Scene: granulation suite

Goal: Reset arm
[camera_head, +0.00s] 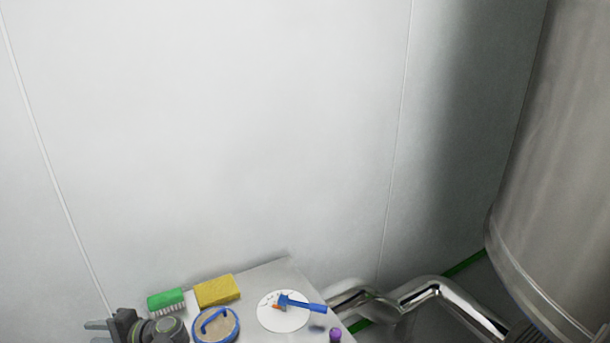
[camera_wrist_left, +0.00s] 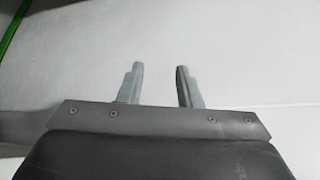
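My left gripper (camera_head: 97,331) shows at the bottom left of the head view, left of the table's objects. In the left wrist view its two fingers (camera_wrist_left: 160,85) stand apart with nothing between them, in front of a pale plain surface. The gripper is open and empty. At the bottom right edge of the head view a dark ribbed part shows, too cut off to identify. My right gripper is not seen in either view.
A metal table (camera_head: 274,272) holds a green brush (camera_head: 166,299), a yellow sponge (camera_head: 217,291), a round blue-rimmed item with a handle (camera_head: 229,332), a white disc (camera_head: 275,323) with a blue tool (camera_head: 305,304), and a purple object (camera_head: 335,335). Steel pipes (camera_head: 430,290) and a large steel vessel (camera_head: 565,170) stand right.

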